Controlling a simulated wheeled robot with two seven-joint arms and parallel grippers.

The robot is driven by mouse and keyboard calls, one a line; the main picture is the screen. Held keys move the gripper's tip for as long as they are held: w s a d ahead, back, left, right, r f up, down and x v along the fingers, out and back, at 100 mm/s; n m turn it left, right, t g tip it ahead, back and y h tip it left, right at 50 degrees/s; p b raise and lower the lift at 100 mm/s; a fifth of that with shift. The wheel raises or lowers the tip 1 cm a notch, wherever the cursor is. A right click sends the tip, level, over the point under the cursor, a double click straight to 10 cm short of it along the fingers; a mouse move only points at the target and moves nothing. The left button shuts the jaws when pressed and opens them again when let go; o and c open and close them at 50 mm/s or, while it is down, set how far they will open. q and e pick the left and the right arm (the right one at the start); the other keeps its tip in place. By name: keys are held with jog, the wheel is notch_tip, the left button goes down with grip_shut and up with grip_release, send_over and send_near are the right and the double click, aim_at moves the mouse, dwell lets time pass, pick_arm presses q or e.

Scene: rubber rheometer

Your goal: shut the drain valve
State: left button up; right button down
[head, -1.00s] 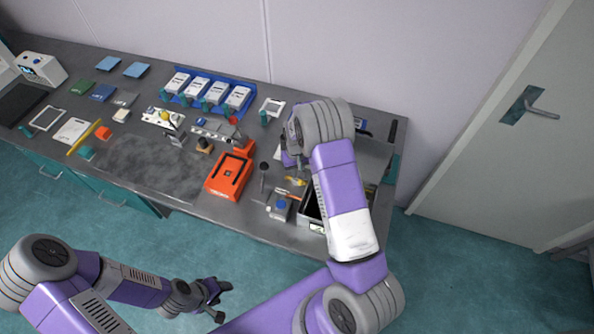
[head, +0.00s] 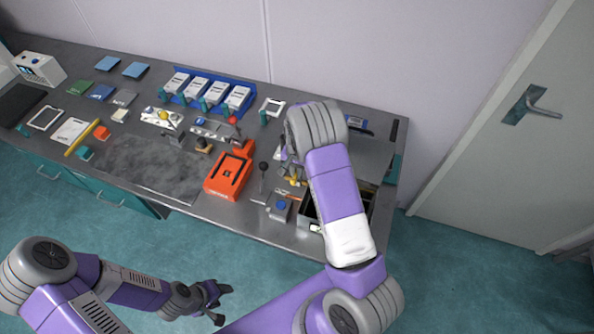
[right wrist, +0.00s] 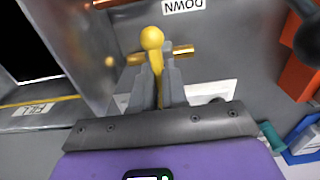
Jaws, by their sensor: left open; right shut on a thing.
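The drain valve shows in the right wrist view as a yellow lever (right wrist: 152,42) with a rounded end, standing at a brass pipe (right wrist: 182,51). In the head view the valve (head: 294,182) is a small yellow piece at the bench's right part, partly hidden by my right arm. My right gripper (right wrist: 155,85) is shut on the yellow lever, one grey finger on each side of it. My left gripper (head: 218,292) is open and empty, over the floor in front of the bench.
A black-knobbed lever (head: 262,168) stands left of the valve, near an orange tray (head: 229,178). An open metal tank (head: 308,212) is beside the valve.

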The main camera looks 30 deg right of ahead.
jog(key=shift+m, duration=0.3)
jog(key=c, duration=1.2)
grip_release()
jog(key=shift+o, duration=0.2)
notch_tip(320, 180, up, 8)
jog(key=shift+f, duration=0.15)
jog(key=shift+f, duration=0.1)
